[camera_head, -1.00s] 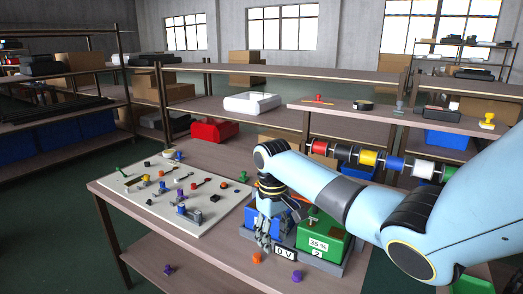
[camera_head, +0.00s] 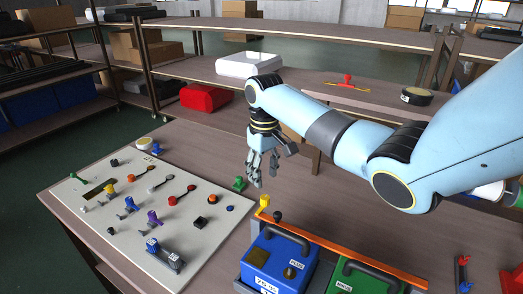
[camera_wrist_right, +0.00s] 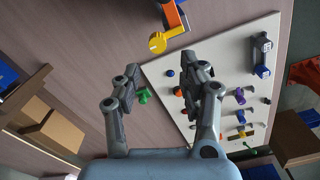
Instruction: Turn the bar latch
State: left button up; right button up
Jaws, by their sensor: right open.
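An orange bar (camera_head: 345,252) runs along the back of a blue box (camera_head: 275,262) and a green box (camera_head: 352,280); I take it for the bar latch. A yellow knob (camera_head: 264,203) stands at its left end. In the right wrist view the yellow knob (camera_wrist_right: 158,44) is at the top, with a short piece of the orange bar (camera_wrist_right: 172,18). My right gripper (camera_head: 264,178) is open and empty, pointing down above and behind the yellow knob, apart from it. Its spread fingers (camera_wrist_right: 160,75) show in the right wrist view. My left gripper is not in view.
A pale panel (camera_head: 185,240) with several knobs, levers and switches lies at the left. A green knob (camera_head: 239,184) stands by the panel's back right edge, near my right gripper. A shelf with a red box (camera_head: 206,97) and a white box (camera_head: 248,64) stands behind.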

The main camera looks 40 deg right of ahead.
aim_at(265, 197)
jog(key=shift+w+d, duration=0.15)
jog(key=shift+d, duration=0.15)
jog(key=shift+s+a+f, duration=0.15)
jog(key=shift+f, duration=0.3)
jog(key=shift+s+a+f, duration=0.1)
jog(key=shift+s+f, duration=0.05)
jog(key=shift+f, duration=0.25)
jog(key=shift+f+b, duration=0.55)
jog(key=shift+f, duration=0.2)
notch_tip(265, 197, down, 6)
jog(key=b, duration=0.7)
jog(key=shift+w+d, duration=0.1)
jog(key=shift+r+p, duration=0.35)
jog(key=shift+c, duration=1.1)
jog(key=c, duration=0.4)
jog(key=shift+c, duration=0.2)
jog(key=m, duration=0.5)
jog(key=shift+m, duration=0.4)
jog(key=m, duration=0.8)
jog(key=shift+w, duration=0.1)
jog(key=m, duration=0.3)
jog(key=shift+r+m, duration=0.1)
jog(key=shift+m, duration=0.3)
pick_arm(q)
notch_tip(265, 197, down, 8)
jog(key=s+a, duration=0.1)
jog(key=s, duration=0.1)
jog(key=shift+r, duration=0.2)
pick_arm(e)
jog(key=o, duration=0.9)
